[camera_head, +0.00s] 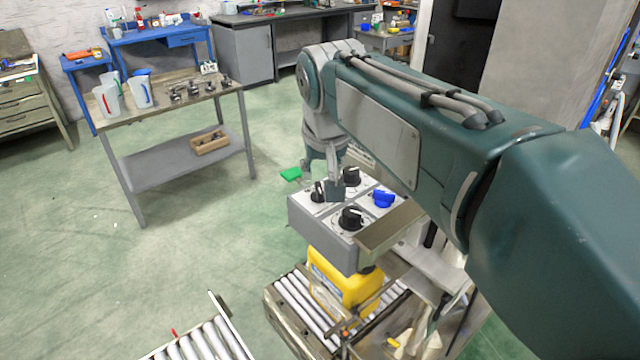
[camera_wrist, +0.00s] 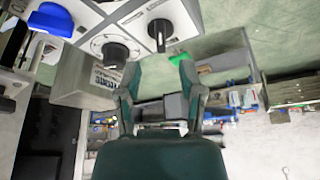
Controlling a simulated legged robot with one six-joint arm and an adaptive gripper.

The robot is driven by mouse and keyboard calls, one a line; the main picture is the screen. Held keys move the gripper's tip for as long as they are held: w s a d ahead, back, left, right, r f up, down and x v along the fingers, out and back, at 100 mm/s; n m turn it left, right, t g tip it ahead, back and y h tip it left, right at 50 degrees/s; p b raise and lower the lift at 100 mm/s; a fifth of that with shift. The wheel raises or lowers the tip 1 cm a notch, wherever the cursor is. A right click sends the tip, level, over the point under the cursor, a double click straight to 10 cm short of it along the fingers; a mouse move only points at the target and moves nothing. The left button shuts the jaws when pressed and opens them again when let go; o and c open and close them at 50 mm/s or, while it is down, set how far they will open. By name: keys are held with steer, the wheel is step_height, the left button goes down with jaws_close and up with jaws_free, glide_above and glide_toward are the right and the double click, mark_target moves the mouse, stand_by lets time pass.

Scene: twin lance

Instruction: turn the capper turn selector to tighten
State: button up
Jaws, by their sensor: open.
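A grey control box (camera_head: 322,232) with a pale top panel carries three black knobs and one blue knob. The black knobs are at the back (camera_head: 351,177), left (camera_head: 318,193) and front (camera_head: 351,218); the blue knob (camera_head: 383,198) is at the right. I cannot read which one is the capper turn selector. My gripper (camera_head: 336,188) is over the panel between the left and back knobs, open and empty. In the wrist view my open gripper (camera_wrist: 158,76) is seen with a black knob (camera_wrist: 160,32), another black knob (camera_wrist: 115,54) and the blue knob (camera_wrist: 50,19) beyond its fingertips.
A yellow canister (camera_head: 343,283) stands on a roller conveyor (camera_head: 290,300) under the box. A tray-like ledge (camera_head: 390,232) juts from the box's right front. A green piece (camera_head: 290,174) shows behind the box. A workbench (camera_head: 170,92) with jugs stands left; the floor between is clear.

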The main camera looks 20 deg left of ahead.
mark_target(319, 187)
steer(key=x, duration=0.5)
steer(key=shift+w+a+f, duration=0.1)
steer(key=shift+a+f, duration=0.05)
steer(key=shift+f, duration=0.05)
jaws_close()
